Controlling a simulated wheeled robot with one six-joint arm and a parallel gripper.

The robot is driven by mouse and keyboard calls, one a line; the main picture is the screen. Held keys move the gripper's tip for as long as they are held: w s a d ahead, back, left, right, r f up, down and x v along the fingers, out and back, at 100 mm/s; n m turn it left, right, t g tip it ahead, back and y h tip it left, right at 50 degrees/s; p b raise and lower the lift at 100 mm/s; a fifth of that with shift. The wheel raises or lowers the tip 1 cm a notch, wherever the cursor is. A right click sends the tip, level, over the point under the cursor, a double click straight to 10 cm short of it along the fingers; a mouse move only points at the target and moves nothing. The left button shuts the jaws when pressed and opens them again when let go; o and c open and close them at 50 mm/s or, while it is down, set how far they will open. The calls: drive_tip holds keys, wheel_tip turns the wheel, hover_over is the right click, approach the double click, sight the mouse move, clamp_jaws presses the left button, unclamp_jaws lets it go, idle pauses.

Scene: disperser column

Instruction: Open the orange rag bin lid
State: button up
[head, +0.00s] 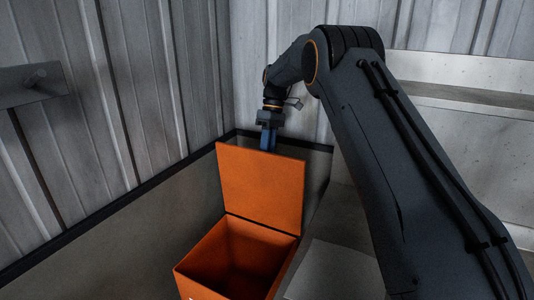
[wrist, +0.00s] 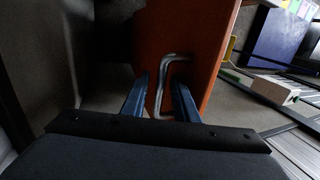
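The orange rag bin (head: 200,268) stands in the corner with its top open and its dark inside showing. Its lid (head: 262,185) is raised, standing near upright at the back of the bin. My gripper (head: 268,138) is at the lid's top edge, pointing down, its tips hidden behind the lid. In the wrist view, a bent metal handle (wrist: 164,75) sits on the orange lid face (wrist: 200,35). The two blue fingers of my gripper (wrist: 160,84) stand apart on either side of the handle, with gaps showing, so it looks around the handle but not clamped.
Corrugated metal walls (head: 150,80) stand behind and left of the bin, with a dark-trimmed low ledge (head: 100,222). A grey bracket (head: 30,85) juts from the left wall. A pale surface (head: 335,272) lies right of the bin. A blue box (wrist: 280,38) shows in the wrist view.

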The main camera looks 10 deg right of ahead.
drive_tip(key=b+v, duration=0.1)
drive_tip(key=v, duration=0.7)
drive_tip(key=shift+r+b, duration=0.2)
drive_tip(key=shift+b, duration=0.1)
drive_tip(key=shift+s, duration=0.1)
